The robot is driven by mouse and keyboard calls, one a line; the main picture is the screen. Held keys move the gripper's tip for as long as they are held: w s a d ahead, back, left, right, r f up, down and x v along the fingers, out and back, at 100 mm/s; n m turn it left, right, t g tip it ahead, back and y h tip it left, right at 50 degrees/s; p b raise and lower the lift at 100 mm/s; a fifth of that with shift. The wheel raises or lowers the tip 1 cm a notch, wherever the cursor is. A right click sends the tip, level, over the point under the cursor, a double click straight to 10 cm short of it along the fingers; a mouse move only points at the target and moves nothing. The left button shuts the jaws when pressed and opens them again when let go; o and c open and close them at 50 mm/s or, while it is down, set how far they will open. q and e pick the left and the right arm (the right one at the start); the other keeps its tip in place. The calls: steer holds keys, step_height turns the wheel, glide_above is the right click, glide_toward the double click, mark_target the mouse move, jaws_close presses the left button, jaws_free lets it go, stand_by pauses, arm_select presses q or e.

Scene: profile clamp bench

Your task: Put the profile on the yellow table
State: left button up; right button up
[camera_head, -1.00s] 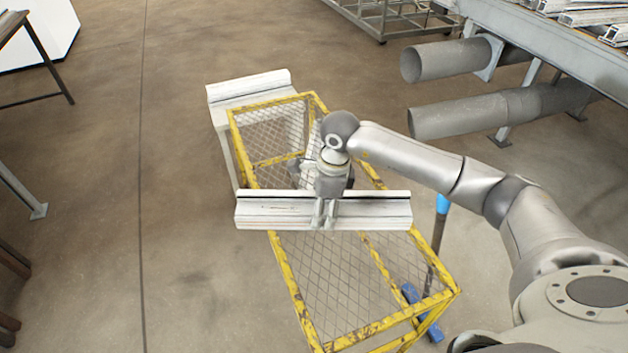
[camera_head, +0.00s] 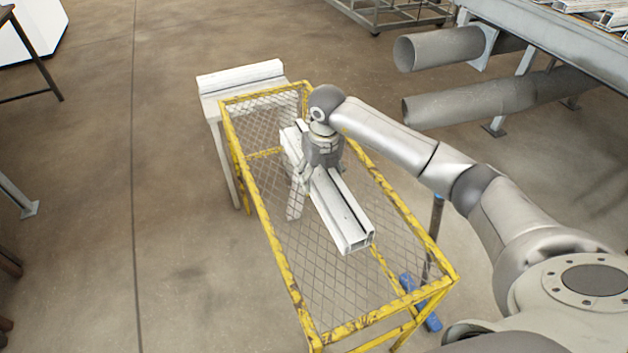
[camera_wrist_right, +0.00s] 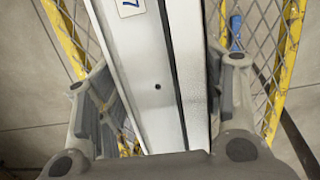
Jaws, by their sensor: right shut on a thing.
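The profile (camera_head: 342,212) is a long white metal bar with a channel in its end. In the head view it lies lengthwise along the yellow table (camera_head: 278,255), within the outline of its mesh top; I cannot tell whether it touches the mesh. My right gripper (camera_head: 308,182) is shut on the profile near its far half, from above. In the right wrist view the profile (camera_wrist_right: 155,85) runs between the two fingers, with a small label at its upper end. My left gripper is not in view.
A white bench-like support (camera_head: 240,82) stands at the table's far end. Large grey pipes (camera_head: 500,98) lie on the right.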

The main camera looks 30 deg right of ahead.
mark_target(322, 177)
steer(key=shift+f+p, duration=0.45)
steer(key=shift+f, duration=3.45)
steer(key=o, duration=1.4)
steer(key=shift+f, duration=0.15)
steer(key=r, duration=0.4)
steer(key=s+r, duration=0.1)
steer(key=r, duration=0.3)
steer(key=r+b, duration=0.1)
steer(key=r, duration=0.3)
steer(key=shift+s+r, duration=0.1)
steer(key=shift+s, duration=0.15)
